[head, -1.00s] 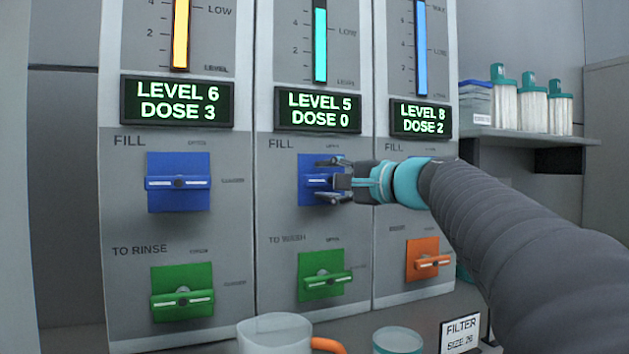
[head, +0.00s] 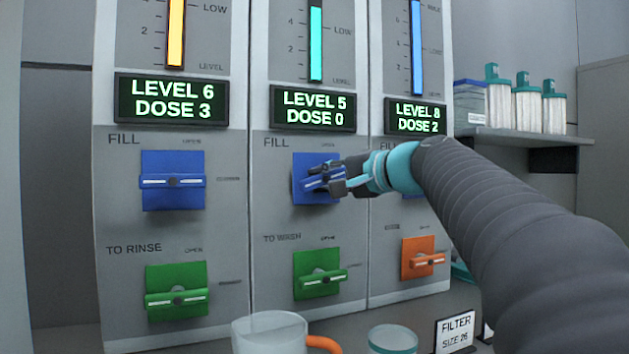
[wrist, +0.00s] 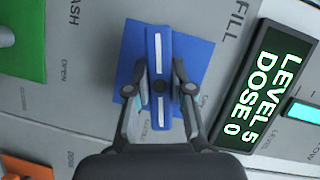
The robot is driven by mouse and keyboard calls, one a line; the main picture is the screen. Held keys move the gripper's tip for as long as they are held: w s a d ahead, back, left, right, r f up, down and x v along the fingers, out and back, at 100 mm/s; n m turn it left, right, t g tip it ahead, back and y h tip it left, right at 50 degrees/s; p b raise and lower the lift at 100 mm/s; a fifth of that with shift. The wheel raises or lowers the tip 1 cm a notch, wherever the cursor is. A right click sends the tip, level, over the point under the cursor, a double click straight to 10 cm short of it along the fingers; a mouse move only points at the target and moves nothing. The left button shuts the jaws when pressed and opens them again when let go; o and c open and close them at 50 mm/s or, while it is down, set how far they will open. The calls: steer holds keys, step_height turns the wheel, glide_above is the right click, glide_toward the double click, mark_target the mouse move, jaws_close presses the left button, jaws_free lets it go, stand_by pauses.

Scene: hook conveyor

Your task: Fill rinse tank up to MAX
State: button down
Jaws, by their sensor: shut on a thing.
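My gripper (head: 334,175) is shut on the blue FILL handle (head: 315,182) of the middle column. In the wrist view my gripper's fingers (wrist: 160,88) sit on either side of the handle (wrist: 161,55), which is turned slightly against its blue plate (wrist: 196,60). The middle display (head: 315,107) reads LEVEL 5 DOSE 0, above a green valve (head: 320,283) marked TO WASH. The middle gauge (head: 316,45) has a teal bar. The left column has a blue FILL handle (head: 173,181), lying level, and a green valve (head: 178,299) marked TO RINSE.
The left display (head: 172,99) reads LEVEL 6 DOSE 3; the right display (head: 416,115) reads LEVEL 8 DOSE 2. An orange valve (head: 422,259) is low on the right column. A mug (head: 270,335) and a FILTER sign (head: 456,331) stand in front. A shelf (head: 520,135) holds jars.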

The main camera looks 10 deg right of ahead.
steer(key=n+h, duration=0.1)
steer(key=n, duration=0.2)
steer(key=shift+g+h, duration=0.4)
steer(key=shift+n+h, duration=0.7)
steer(key=shift+n, duration=0.5)
steer(key=c, duration=1)
jaws_free()
steer(key=v, duration=1.2)
